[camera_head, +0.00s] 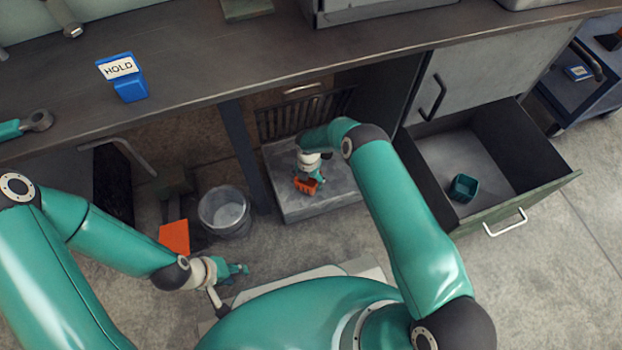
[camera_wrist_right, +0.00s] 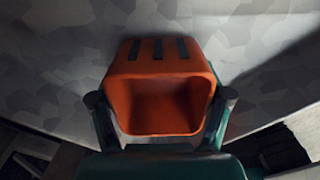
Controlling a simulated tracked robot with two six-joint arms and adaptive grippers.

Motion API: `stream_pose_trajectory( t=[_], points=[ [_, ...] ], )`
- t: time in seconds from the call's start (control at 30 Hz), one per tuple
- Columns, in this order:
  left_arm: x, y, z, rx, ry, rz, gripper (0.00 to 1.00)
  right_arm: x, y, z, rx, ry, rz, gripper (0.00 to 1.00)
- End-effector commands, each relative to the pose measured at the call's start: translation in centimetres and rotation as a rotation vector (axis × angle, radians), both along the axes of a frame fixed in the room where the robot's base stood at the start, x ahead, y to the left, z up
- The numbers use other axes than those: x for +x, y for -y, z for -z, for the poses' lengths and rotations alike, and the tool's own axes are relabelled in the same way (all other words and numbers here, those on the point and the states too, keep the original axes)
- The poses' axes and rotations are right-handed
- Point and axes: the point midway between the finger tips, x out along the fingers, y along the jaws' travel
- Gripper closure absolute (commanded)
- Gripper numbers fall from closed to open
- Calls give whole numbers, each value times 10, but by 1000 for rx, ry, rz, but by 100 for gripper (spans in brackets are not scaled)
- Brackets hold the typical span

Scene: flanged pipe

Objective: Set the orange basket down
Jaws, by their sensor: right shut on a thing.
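The orange basket (camera_head: 306,186) is small in the head view, at the end of my right arm, over a grey metal surface (camera_head: 330,203) under the bench. My right gripper (camera_head: 312,176) is shut on it. In the right wrist view the basket (camera_wrist_right: 163,88) shows its open mouth and slotted wall, with a finger of the right gripper (camera_wrist_right: 160,105) on each side. I cannot tell whether the basket touches the grey surface. My left gripper (camera_head: 240,269) is low at the left, away from the basket; its finger opening is too small to tell.
An open drawer (camera_head: 480,145) at the right holds a small green basket (camera_head: 463,188). A grey bucket (camera_head: 224,212) and an orange panel (camera_head: 174,237) stand left of the grey surface. A blue HOLD sign (camera_head: 130,88) stands on the bench top (camera_head: 230,60).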

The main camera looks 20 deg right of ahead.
Motion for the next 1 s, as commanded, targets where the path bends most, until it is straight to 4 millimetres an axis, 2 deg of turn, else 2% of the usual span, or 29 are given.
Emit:
stream_pose_trajectory(
  t=[0.03, 0.07, 0.2, 0.53, 0.67, 0.83, 1.0],
  points=[
    [0, 0, -1, 0, 0, 0, 60, 0, 0, -1, -1, 1, 0, 57],
    [0, 0, -1, 0, 0, 0, 60, 0, 0, -1, 0, 0, 0, 20],
    [0, 0, -1, 0, 0, 0, 60, 0, 0, -1, -1, 1, 0, 0],
    [0, 0, -1, 0, 0, 0, 60, 0, 1, -2, -1, 1, 1, 0],
    [0, 0, -9, 0, 0, 0, 60, 0, 1, -7, 0, 1, 1, 0],
    [0, 0, -28, 0, 0, 0, 60, 1, 1, -22, 0, 1, 1, 0],
    [0, 0, -41, 0, 0, 0, 60, 1, 1, -56, 0, 1, 0, 0]
  ],
)
